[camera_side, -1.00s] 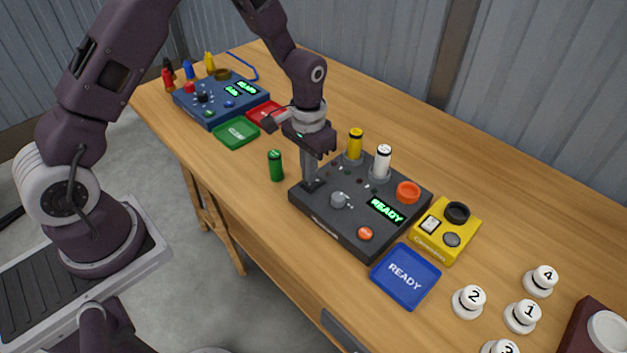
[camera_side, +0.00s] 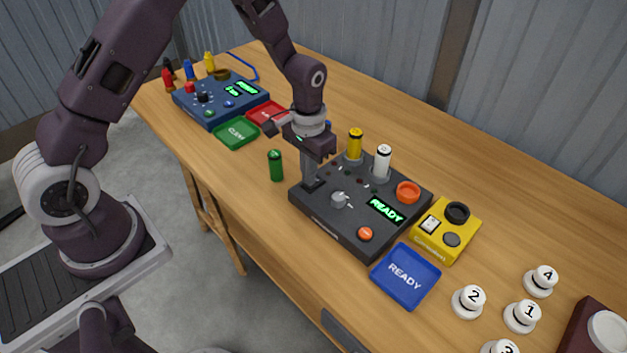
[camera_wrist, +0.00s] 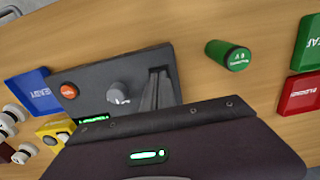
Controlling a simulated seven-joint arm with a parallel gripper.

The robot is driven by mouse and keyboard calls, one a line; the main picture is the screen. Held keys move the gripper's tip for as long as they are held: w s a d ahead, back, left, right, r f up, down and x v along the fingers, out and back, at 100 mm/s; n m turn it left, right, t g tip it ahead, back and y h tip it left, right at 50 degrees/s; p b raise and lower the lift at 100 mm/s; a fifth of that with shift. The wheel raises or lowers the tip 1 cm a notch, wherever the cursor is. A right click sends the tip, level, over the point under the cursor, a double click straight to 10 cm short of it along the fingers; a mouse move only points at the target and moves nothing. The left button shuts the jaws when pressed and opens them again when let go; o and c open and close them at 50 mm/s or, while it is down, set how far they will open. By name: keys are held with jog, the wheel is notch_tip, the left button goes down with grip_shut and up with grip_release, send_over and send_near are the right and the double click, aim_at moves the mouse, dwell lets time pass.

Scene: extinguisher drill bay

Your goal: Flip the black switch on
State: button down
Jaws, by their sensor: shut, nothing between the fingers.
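The black console (camera_side: 328,222) sits on the table and has a grey knob (camera_side: 339,200), an orange button (camera_side: 365,234) and a lit green READY display (camera_side: 386,210). My gripper (camera_side: 311,183) is shut and empty, pointing down at the console's left corner. Its fingertips are at a small dark fitting there, which looks like the black switch. The fingers cover most of it, so its position and any contact cannot be told. In the wrist view the shut fingers (camera_wrist: 157,88) stand over the console's end beside the knob (camera_wrist: 119,94).
A green cylinder (camera_side: 276,165) stands left of the console. Yellow (camera_side: 355,144) and white (camera_side: 382,162) cylinders stand at its back. A yellow box (camera_side: 445,230) and blue READY tray (camera_side: 405,276) are to the right. A blue console (camera_side: 215,108) is farther back.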

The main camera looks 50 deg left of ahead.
jog(key=shift+f, duration=0.45)
jog(key=shift+r, duration=3.5)
jog(key=s+r+t, duration=0.2)
jog(key=s+r, duration=0.2)
jog(key=r, duration=0.7)
jog(key=s+r+t, duration=0.1)
jog(key=s+r, duration=0.4)
jog(key=s, duration=0.5)
jog(key=s+r+t, duration=0.2)
jog(key=s+r, duration=0.3)
jog(key=s, duration=0.5)
jog(key=shift+s+d+t, duration=0.3)
